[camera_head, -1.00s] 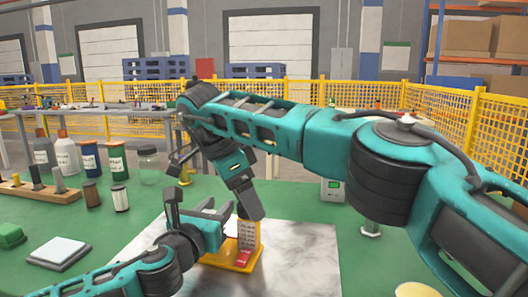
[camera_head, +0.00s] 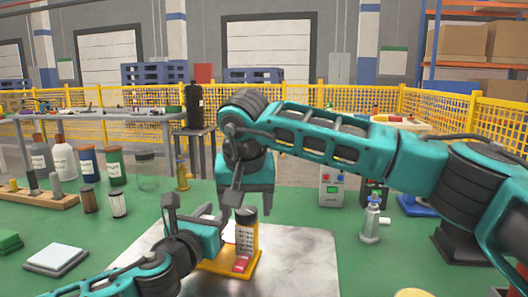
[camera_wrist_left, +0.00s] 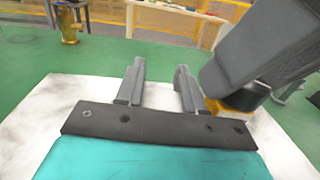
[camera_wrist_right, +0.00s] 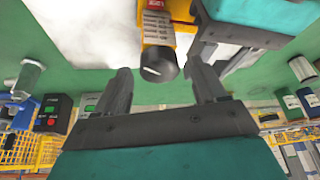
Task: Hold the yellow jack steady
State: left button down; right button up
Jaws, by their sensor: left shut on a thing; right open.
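The yellow jack (camera_head: 212,266) stands upright on a pale plate, its yellow base carrying a labelled cylinder with a dark cap. The labelled cylinder (camera_wrist_right: 155,30) also shows in the right wrist view. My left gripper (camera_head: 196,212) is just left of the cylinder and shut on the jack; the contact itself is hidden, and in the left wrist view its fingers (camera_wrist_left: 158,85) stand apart. My right gripper (camera_head: 231,200) is open above the cylinder, pointing down. In the right wrist view its fingers (camera_wrist_right: 160,90) are spread, with the dark cap between and beyond them.
The pale plate (camera_head: 310,265) lies on the green table. Bottles (camera_head: 88,165), a jar (camera_head: 147,170) and a brass fitting (camera_head: 182,175) stand at the left. The plate's right part is free.

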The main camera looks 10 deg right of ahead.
jog(key=n+y, duration=0.1)
jog(key=n, duration=0.2)
jog(key=shift+d+f, duration=0.1)
jog(key=shift+d, duration=0.05)
jog(key=s+d+r+m, duration=0.1)
jog(key=r+m, duration=0.4)
jog(key=m, duration=1.1)
jog(key=s+d+r+m+y, duration=0.1)
jog(key=s+r+m, duration=0.2)
jog(key=m, duration=1.3)
notch_tip(320, 180, up, 3)
jog(key=shift+s+d+r+g+y, duration=0.1)
jog(key=shift+s+d+g+y, duration=0.1)
jog(key=shift+d+g+y, duration=0.1)
